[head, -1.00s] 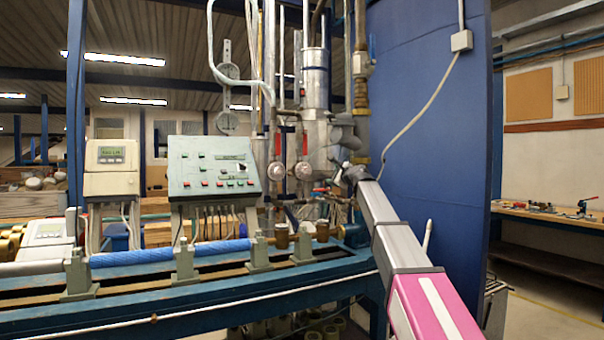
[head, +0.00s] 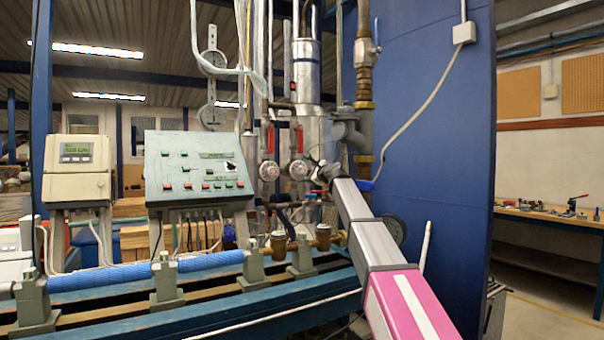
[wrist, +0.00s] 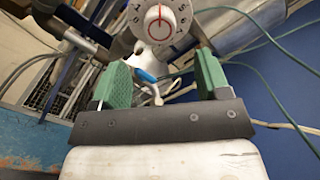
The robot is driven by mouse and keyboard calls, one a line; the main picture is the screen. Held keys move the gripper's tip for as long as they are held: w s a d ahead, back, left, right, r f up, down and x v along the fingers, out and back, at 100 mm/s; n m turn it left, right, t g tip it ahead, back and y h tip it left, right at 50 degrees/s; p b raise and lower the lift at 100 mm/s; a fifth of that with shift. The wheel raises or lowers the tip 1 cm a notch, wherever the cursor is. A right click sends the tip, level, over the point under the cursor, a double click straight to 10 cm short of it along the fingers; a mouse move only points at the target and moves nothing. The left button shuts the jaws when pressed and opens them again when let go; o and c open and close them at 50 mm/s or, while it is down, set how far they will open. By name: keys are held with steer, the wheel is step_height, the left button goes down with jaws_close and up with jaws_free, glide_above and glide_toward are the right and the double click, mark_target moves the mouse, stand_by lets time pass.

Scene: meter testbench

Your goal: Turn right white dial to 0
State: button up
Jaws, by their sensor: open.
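Two round white dials show side by side on the pipework in the head view, the left dial (head: 268,170) and the right white dial (head: 298,169). My gripper (head: 322,172) is just right of the right dial there, its fingers small and hard to make out. In the wrist view a white dial (wrist: 160,20), apparently the right one, has a white knob with a red pointer line and digits around its rim. My open gripper (wrist: 161,65) has green fingers apart, below the dial in the picture, with nothing held. The dial's upper edge is cut off.
A grey-green control panel (head: 195,165) and a meter box (head: 76,168) stand left of the dials. Red-handled valves (head: 270,138) sit just above them. A blue wall panel (head: 430,130) rises at right. The bench (head: 270,316) runs along the front.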

mark_target(303, 171)
steer(key=x, duration=0.8)
steer(key=c, duration=0.9)
